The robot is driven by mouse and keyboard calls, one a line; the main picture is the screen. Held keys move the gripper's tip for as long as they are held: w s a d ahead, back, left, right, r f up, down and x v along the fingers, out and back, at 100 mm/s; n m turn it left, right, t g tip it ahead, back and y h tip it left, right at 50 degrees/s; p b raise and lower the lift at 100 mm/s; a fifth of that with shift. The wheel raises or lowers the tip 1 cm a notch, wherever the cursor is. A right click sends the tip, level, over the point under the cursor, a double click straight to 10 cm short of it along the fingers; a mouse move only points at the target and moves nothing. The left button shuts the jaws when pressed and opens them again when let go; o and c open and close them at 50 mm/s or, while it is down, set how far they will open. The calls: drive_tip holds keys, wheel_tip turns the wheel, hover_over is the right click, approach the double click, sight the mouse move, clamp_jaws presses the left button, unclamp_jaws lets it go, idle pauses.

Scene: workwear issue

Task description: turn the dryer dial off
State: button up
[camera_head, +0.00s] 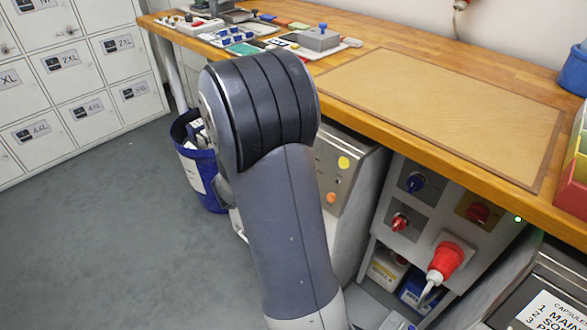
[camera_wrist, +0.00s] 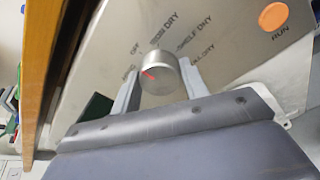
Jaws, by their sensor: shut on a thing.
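The dryer dial (camera_wrist: 165,84) is a round silver knob with a red pointer line, on the dryer's grey metal panel (camera_wrist: 235,75). My gripper (camera_wrist: 159,70) is shut on the knob, with one grey finger on each side. The red line lies toward the knob's left side in the wrist view. Printed labels ring the dial. "SHELF DRY" is readable, and other labels are partly hidden by the fingers. In the head view the dryer panel (camera_head: 334,160) shows beside my arm, which hides the dial and the gripper.
An orange button (camera_wrist: 273,16) marked RUN sits on the panel. The wooden worktop (camera_head: 390,125) overhangs the dryer. A blue bin (camera_head: 188,150) stands left of my arm. A switch panel with a red plug (camera_head: 446,258) is at the right. Open floor lies at the left.

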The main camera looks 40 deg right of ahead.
idle(0.4)
drive_tip(key=o, duration=1)
drive_tip(key=p+v, duration=0.1)
drive_tip(key=v, duration=0.9)
drive_tip(key=shift+a+r+p, duration=0.1)
drive_tip(key=shift+a+p, duration=0.3)
drive_tip(key=shift+d, duration=0.1)
drive_tip(key=b+x, duration=0.1)
drive_tip(key=x, duration=0.9)
drive_tip(key=shift+d+b, duration=0.35)
drive_tip(key=shift+a, duration=0.1)
